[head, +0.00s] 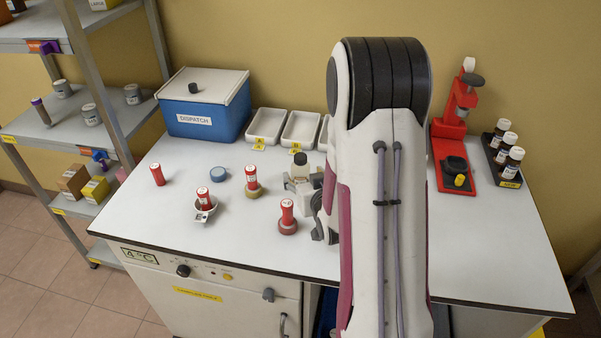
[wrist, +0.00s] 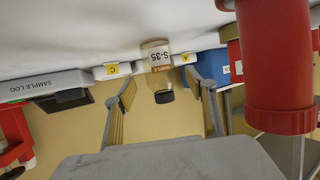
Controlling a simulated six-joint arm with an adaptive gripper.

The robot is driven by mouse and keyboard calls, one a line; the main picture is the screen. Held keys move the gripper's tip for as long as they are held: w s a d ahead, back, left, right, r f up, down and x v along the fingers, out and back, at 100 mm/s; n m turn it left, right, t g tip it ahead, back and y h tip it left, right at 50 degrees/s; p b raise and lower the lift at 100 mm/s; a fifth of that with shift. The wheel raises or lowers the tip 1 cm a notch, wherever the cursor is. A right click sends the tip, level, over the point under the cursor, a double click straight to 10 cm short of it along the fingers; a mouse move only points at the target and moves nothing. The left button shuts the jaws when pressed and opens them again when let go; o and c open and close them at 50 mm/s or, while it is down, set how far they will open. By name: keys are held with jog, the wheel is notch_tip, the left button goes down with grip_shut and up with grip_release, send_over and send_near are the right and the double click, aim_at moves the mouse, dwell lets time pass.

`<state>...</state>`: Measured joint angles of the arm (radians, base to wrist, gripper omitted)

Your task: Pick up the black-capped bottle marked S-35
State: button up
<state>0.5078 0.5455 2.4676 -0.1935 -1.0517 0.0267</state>
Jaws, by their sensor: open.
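The black-capped bottle marked S-35 (wrist: 158,56) appears upside down in the wrist view, its label facing me and its black cap pointing down in the picture. My gripper (wrist: 159,82) is open, with one finger on each side of the bottle in the picture and a visible gap on both sides. I cannot tell how deep the bottle sits between the fingertips. In the head view a black-capped bottle (head: 299,166) stands on the table at the left of my arm.
Several red-topped items stand left of my gripper; one red cylinder (wrist: 277,65) looms close in the wrist view. White trays (head: 300,128) and a blue DISPATCH box (head: 205,120) stand behind. A red stand (head: 452,140) and a rack of bottles (head: 510,178) stand at right.

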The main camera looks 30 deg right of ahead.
aim_at(300, 170)
jog(key=shift+w, duration=0.15)
jog(key=shift+x, duration=2.5)
jog(key=c, duration=1.3)
